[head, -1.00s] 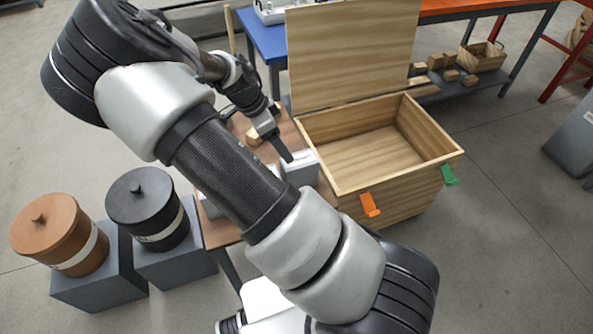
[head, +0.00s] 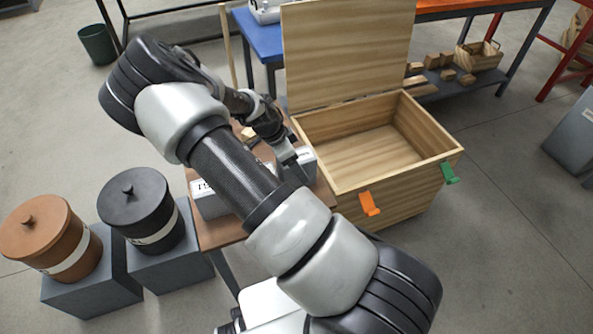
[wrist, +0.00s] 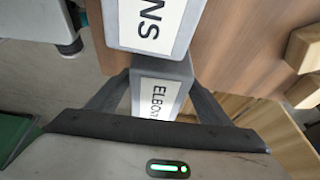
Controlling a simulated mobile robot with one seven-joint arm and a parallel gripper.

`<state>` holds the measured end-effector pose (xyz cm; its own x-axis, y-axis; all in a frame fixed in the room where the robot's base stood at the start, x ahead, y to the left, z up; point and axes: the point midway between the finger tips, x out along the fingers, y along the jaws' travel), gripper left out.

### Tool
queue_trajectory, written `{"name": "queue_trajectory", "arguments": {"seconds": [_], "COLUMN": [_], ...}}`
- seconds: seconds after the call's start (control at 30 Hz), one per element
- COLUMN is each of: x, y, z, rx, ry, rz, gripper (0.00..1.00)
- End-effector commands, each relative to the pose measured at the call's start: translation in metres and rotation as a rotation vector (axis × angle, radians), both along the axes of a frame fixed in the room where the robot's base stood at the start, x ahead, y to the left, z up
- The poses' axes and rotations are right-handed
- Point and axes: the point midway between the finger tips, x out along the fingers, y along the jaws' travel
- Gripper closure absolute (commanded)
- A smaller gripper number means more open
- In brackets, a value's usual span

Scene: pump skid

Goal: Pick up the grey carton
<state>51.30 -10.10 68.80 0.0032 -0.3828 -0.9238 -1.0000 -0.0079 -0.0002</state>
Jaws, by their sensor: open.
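In the wrist view a grey carton (wrist: 144,70) with a white label reading "ELBOWS" lies between the two fingers of my open gripper (wrist: 160,86). Another grey carton (head: 212,204) with a label starting with "T" is at the table's left, partly behind my arm. Contact between fingers and carton cannot be told.
An open wooden chest (head: 452,161) with raised lid stands right of the brown table (head: 222,234). Black (head: 143,212) and terracotta (head: 42,237) lidded pots stand on grey blocks at left.

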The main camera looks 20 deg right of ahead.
Motion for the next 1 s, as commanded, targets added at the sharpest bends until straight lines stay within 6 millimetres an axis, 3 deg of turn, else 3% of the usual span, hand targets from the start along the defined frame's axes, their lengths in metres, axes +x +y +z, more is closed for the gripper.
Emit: {"name": "queue_trajectory", "arguments": {"seconds": [0.2,0.47,0.8,1.0], "x": [-0.004,-0.003,-0.003,-0.002], "y": [-0.016,-0.017,-0.017,-0.017], "z": [-0.031,-0.033,-0.033,-0.033], "rx": [-0.001,0.000,0.000,0.000], "ry": [0.002,-0.001,0.000,-0.001], "rz": [-0.001,0.000,0.000,0.000], "gripper": [0.27,0.27,0.84,0.84]}}
